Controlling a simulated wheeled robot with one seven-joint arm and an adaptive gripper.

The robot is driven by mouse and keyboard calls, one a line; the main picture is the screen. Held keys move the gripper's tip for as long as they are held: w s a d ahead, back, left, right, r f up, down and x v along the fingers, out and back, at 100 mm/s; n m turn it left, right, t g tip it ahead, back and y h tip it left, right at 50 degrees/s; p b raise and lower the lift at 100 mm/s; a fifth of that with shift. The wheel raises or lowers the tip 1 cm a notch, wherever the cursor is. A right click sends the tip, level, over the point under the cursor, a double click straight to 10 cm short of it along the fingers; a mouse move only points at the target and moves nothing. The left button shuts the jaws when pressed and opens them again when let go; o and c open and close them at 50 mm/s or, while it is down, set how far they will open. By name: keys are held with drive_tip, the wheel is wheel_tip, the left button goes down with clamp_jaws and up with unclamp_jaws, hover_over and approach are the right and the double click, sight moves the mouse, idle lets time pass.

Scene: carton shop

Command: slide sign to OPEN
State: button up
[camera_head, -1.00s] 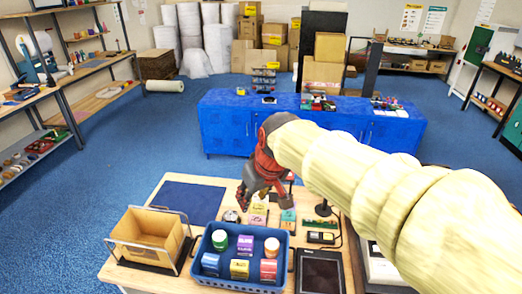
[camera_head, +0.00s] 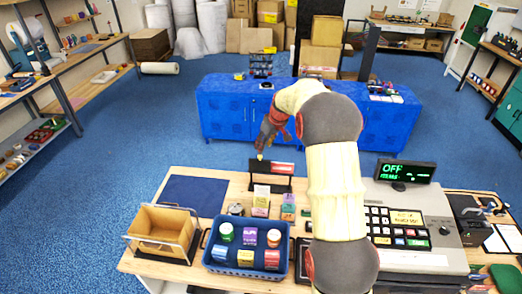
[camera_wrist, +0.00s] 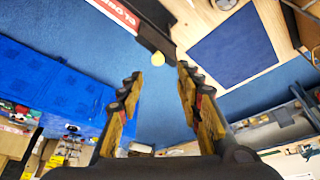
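The sign (camera_head: 271,168) is a dark holder with a red-and-white panel, standing at the far edge of the wooden counter (camera_head: 215,269). In the wrist view the sign (camera_wrist: 117,12) shows at the top, with part of the word CLOSED readable on red. A round yellow knob (camera_wrist: 158,58) sits at its end, ahead of my fingertips. My gripper (camera_wrist: 158,85) is open, with nothing between its fingers. In the head view my gripper (camera_head: 262,143) points down just above and beside the sign's left end, apart from it as far as I can see.
A blue basket (camera_head: 211,262) of small goods and a cardboard bin (camera_head: 160,220) stand on the counter's front left. A blue mat (camera_head: 192,194) lies left of the sign. A cash register (camera_head: 440,245) stands at right. A blue cabinet (camera_head: 225,112) is behind, across open floor.

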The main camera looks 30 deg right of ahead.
sight(260, 156)
drive_tip(key=p+x, duration=0.1)
drive_tip(key=x, duration=0.7)
drive_tip(key=shift+d+f, duration=0.15)
drive_tip(key=shift+c, duration=1.2)
clamp_jaws()
